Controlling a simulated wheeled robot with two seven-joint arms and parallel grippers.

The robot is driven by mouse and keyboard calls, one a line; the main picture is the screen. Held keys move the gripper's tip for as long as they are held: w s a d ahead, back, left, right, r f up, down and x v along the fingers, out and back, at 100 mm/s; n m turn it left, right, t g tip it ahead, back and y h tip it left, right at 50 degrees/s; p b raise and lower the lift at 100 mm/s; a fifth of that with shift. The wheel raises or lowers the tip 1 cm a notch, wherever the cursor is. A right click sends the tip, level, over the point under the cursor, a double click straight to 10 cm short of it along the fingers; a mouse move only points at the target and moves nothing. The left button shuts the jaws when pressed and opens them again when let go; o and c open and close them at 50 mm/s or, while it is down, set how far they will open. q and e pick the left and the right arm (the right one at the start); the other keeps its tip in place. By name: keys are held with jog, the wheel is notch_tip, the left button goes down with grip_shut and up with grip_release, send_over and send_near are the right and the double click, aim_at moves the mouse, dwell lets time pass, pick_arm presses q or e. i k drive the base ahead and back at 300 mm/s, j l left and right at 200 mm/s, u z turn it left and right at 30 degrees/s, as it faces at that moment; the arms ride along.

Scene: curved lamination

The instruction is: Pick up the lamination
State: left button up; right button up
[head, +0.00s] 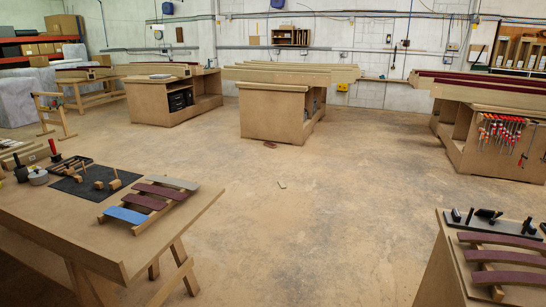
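Several short curved laminations lie across wooden strips at the right end of the left table. They are a blue piece (126,215) at the near end, a maroon piece (144,201), another maroon piece (160,190) and a grey piece (174,182) at the far end. More curved maroon laminations rest on the right table, a far one (502,240) and a nearer one (504,257); others there are cut off by the frame. I cannot tell which piece the task means. Neither of my grippers is in view.
The left table (65,215) also holds a black mat (88,186) with small wooden blocks. The right table (450,270) has a dark tool board (500,224). Workbenches stand behind, including a middle one (270,112). The floor (320,210) between the tables is open.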

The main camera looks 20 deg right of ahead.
aim_at(463, 237)
jog(key=i+l+z, duration=0.2)
jog(key=i+z, duration=0.6)
jog(key=i+j+z, duration=0.1)
jog(key=i+z, duration=0.3)
jog(key=i+j+z, duration=0.25)
jog(key=i+z, duration=0.15)
jog(key=i, duration=0.15)
